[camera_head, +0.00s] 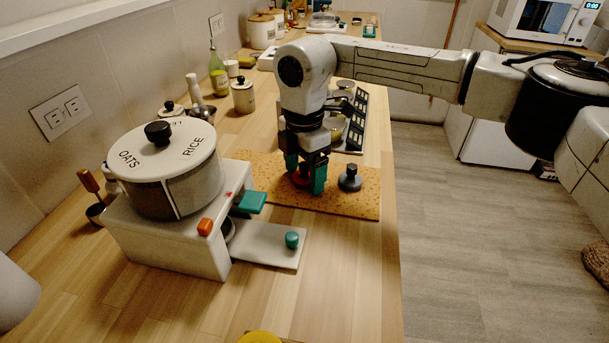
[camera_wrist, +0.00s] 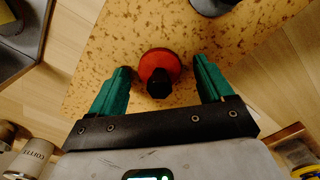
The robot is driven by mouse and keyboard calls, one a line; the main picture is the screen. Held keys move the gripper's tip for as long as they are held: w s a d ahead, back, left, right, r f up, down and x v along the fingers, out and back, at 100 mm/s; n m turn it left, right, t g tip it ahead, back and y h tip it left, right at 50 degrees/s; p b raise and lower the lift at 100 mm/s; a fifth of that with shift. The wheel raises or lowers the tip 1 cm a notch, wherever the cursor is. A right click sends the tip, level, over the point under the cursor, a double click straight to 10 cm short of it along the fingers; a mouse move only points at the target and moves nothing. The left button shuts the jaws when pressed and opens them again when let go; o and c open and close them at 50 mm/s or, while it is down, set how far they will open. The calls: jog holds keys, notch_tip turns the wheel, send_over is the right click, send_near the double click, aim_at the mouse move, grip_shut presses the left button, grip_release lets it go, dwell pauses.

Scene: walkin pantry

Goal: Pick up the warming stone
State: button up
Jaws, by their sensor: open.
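A red disc with a black knob (camera_wrist: 172,63) lies on a speckled cork-like board (camera_head: 335,206). It is between my gripper's two teal fingers in the wrist view, with clear gaps on both sides. My gripper (camera_head: 305,184) points down over the board, open, and mostly hides the red disc (camera_head: 299,178) in the head view. A grey disc with a dark knob (camera_head: 350,183) sits on the board just right of the fingers; its edge shows at the top of the wrist view (camera_wrist: 212,5). Neither disc carries a label I can read, so I cannot tell which is the warming stone.
A white dispenser (camera_head: 170,245) with a lidded oats and rice pot (camera_head: 170,178) stands left of the board. A dark slotted rack (camera_head: 356,125) is behind my gripper. Jars and an oil bottle (camera_head: 217,74) line the wall. The counter's right edge is close to the board.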

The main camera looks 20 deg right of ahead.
jog(key=shift+c, duration=0.5)
jog(key=c, duration=1.1)
jog(key=shift+r, duration=0.15)
